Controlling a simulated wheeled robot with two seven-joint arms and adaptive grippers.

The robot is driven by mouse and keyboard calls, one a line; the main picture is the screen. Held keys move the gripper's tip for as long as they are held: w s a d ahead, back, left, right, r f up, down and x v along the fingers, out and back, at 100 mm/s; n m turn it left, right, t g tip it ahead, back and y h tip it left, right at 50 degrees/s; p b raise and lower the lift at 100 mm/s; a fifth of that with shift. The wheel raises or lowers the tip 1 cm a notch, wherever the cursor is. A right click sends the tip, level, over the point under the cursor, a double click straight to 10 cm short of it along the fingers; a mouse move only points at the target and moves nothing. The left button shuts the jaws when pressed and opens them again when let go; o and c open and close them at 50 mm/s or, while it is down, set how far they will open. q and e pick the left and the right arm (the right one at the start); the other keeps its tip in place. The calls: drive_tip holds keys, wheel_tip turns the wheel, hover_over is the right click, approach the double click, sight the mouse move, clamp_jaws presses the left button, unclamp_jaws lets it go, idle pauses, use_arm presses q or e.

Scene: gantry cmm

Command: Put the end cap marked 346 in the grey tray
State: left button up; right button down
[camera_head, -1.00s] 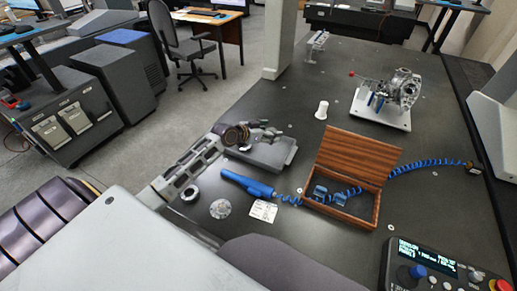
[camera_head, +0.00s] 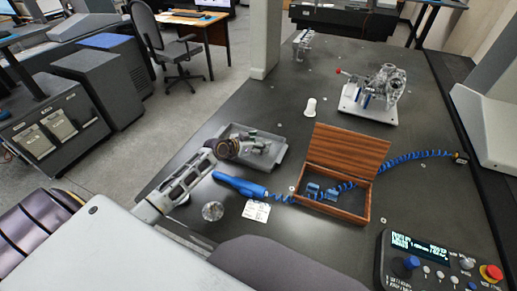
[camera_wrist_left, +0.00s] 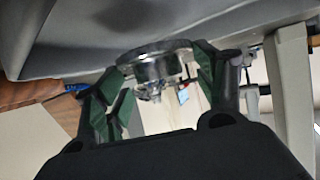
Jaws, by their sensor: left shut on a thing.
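My left gripper (camera_head: 262,146) is over the grey tray (camera_head: 265,164), its fingers above the tray floor. In the left wrist view its green-padded fingers (camera_wrist_left: 158,72) are shut on a round, shiny metal end cap (camera_wrist_left: 152,52). Any number on the held cap cannot be read. In the head view the held cap cannot be made out behind the gripper. Another round metal cap (camera_head: 212,211) lies on the dark table, left of a white card (camera_head: 257,210); its marking is too small to read. My right gripper is not in view.
A blue handheld tool (camera_head: 240,186) with a coiled cord lies in front of the tray. An open wooden box (camera_head: 333,208) stands to the right. A white cone-like piece (camera_head: 310,107), a metal part on a white plate (camera_head: 375,117) and a control panel (camera_head: 432,262) are also around.

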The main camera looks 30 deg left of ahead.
use_arm(q)
drive_tip(key=shift+f, duration=1.25)
drive_tip(key=shift+f+b, duration=0.35)
drive_tip(key=shift+f, duration=0.25)
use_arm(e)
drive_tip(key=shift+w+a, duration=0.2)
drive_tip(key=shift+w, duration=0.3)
use_arm(q)
drive_tip(key=o, duration=1.1)
drive_tip(key=shift+f, duration=0.1)
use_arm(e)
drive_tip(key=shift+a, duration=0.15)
use_arm(q)
drive_tip(key=shift+o, duration=0.2)
drive_tip(key=shift+s, duration=0.1)
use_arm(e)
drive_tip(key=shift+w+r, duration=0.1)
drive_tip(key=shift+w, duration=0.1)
